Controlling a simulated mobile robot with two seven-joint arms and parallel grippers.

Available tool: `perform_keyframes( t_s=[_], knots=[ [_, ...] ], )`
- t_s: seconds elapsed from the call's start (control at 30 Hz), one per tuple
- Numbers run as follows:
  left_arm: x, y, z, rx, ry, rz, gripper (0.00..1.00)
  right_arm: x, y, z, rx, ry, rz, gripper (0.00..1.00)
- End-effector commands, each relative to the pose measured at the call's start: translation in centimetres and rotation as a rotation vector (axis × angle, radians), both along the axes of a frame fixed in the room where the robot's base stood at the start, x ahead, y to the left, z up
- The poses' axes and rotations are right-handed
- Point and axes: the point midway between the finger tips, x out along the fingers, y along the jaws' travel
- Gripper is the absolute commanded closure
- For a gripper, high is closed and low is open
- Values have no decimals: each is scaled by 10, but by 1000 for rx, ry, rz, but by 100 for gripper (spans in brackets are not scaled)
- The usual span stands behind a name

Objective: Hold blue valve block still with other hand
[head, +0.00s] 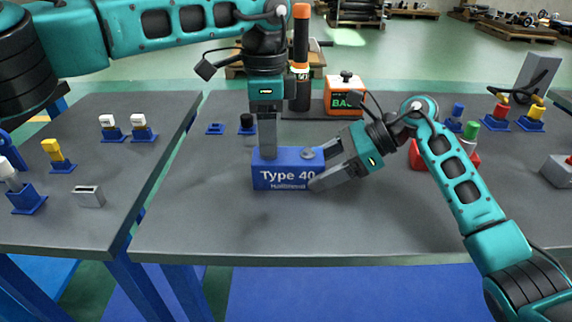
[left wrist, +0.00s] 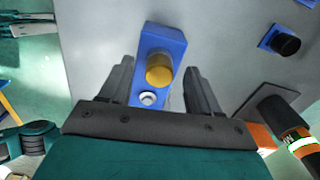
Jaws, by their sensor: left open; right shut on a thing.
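The blue valve block (head: 272,184), lettered "Type 40", lies on the dark grey table with a grey round fitting on its top right. My right gripper (head: 325,164) is shut on the block's right end, coming in from the right. My left gripper (head: 267,152) points straight down over the block's left part, fingers open. In the left wrist view the block (left wrist: 160,38) shows a gold round port and a pale ring on top, and my left fingers (left wrist: 160,85) stand on either side of it. Contact of the left fingers with the block cannot be told.
An orange-and-black cylindrical tool (head: 301,60) and an orange box (head: 345,97) stand behind the block. A small black-capped blue fitting (head: 247,123) is behind left. Red, green and yellow fittings stand at the right. A gap separates the left table (head: 90,210); the front table area is clear.

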Motion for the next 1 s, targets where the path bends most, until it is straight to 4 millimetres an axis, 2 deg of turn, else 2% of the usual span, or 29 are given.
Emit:
perform_keyframes(
  t_s=[0.1,0.2,0.47,0.8,1.0],
  knots=[
    [0,0,-1,0,1,-1,38,-1,0,-3,-3,6,2,73],
    [0,0,-1,1,2,-2,46,-1,0,-3,-3,6,2,73],
    [-1,0,-2,1,2,-20,46,-1,0,-3,-2,6,1,73],
    [0,-1,-2,1,2,-401,46,-1,0,-2,-2,5,2,73],
    [0,0,-1,1,3,-494,46,-1,0,-2,-1,5,2,73]
  ],
)
